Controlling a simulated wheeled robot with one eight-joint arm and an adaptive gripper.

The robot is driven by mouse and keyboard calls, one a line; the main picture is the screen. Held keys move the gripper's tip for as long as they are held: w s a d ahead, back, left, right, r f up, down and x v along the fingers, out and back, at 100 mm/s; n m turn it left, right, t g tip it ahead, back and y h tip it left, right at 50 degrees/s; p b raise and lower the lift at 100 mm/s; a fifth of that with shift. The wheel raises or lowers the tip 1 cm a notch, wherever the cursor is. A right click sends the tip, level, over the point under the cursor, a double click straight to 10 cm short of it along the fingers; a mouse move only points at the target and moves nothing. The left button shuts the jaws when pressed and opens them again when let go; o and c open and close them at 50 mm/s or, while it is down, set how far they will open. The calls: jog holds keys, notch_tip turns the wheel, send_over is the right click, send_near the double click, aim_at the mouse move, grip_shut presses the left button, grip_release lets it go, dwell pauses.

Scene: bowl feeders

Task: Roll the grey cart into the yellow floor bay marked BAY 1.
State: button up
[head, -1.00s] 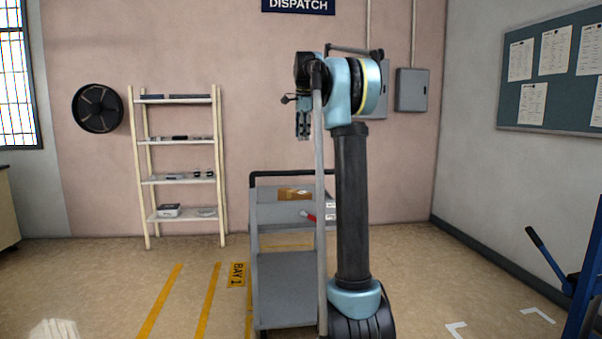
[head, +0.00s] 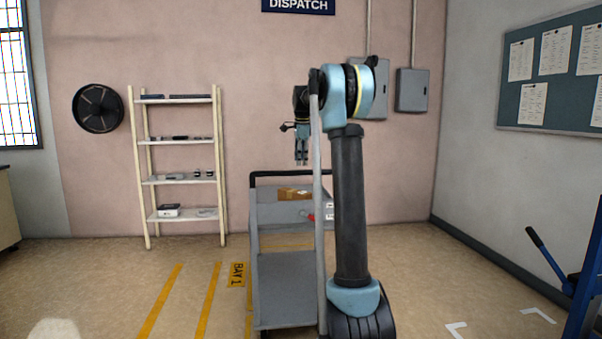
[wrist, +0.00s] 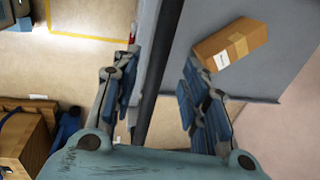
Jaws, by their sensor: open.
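The grey cart (head: 284,289) stands in the middle of the head view, partly hidden by my arm. Its black handle (head: 285,174) rises at the far end. The yellow BAY 1 label (head: 237,275) is on the floor just left of the cart, beside yellow bay lines (head: 208,305). More yellow shows close to and behind the cart, so its exact place relative to the bay is unclear. My gripper (head: 301,164) points down above the cart's far end. In the wrist view its open fingers (wrist: 161,62) lie either side of the dark handle bar (wrist: 157,75); contact cannot be told.
A cardboard box (head: 294,194) and a red-handled item (head: 309,216) lie on the cart's top tray. A cream shelf (head: 139,185) stands at the back wall. Blue equipment (head: 584,285) is at the right edge. The floor to the left is largely clear.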

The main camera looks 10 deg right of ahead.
jog(key=shift+w+f, duration=0.2)
jog(key=shift+f, duration=0.7)
jog(key=shift+w+f, duration=0.15)
jog(key=shift+f, duration=0.8)
jog(key=shift+w+f, duration=0.2)
jog(key=shift+f, duration=0.7)
